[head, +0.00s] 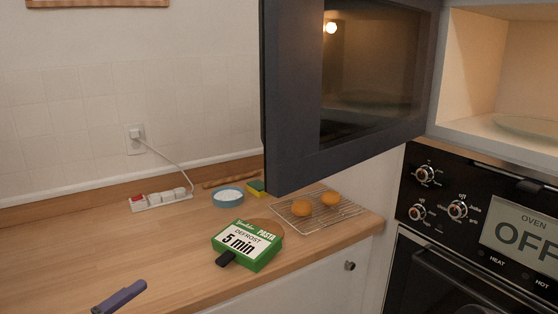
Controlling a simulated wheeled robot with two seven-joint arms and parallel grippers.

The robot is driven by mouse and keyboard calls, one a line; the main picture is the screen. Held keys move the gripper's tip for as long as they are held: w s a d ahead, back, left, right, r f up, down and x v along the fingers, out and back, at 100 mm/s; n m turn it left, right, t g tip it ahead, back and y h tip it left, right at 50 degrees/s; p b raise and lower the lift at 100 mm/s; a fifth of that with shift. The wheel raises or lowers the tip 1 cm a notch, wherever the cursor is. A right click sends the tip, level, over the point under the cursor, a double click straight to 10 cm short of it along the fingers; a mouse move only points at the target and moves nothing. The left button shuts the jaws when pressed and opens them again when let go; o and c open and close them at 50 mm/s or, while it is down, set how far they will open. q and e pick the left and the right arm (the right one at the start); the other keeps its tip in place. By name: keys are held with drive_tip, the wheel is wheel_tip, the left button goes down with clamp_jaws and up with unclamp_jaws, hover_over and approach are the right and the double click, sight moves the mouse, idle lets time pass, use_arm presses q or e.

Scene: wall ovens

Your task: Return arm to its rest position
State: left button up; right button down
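A dark purple-grey bar (119,297) shows at the bottom left of the head view, over the counter and close to the lower edge. It may be part of my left gripper. No pair of fingertips can be made out, so I cannot tell if it is open or shut. My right gripper is not in view. The bar is apart from the green box.
A microwave door (340,90) stands open over the wooden counter (80,245). Below it are a green box marked 5 min (246,245), a rack (330,216) with two round brown items, and a blue bowl (228,197). A power strip (160,199) lies left.

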use_arm(q)
drive_tip(key=s+d+f+m+g+y, duration=0.15)
drive_tip(key=s+f+g, duration=0.25)
drive_tip(key=f, duration=0.7)
drive_tip(key=s+d+f+g+y, duration=0.1)
drive_tip(key=s+f+g+y, duration=0.3)
drive_tip(key=f, duration=0.7)
drive_tip(key=s+d+f+m+g+y, duration=0.1)
drive_tip(key=s+f+g, duration=0.4)
drive_tip(key=f, duration=0.6)
drive_tip(key=s+d+f+m+p, duration=0.1)
drive_tip(key=s+d+f+m, duration=0.2)
drive_tip(key=d, duration=0.5)
drive_tip(key=s+d+f+m+g+h+p, duration=0.1)
drive_tip(key=s+d+f+m, duration=0.3)
drive_tip(key=d, duration=0.4)
drive_tip(key=shift+s+d+g, duration=0.3)
drive_tip(key=shift+s+d, duration=0.1)
drive_tip(key=shift+m+h, duration=0.25)
drive_tip(key=shift+c, duration=0.2)
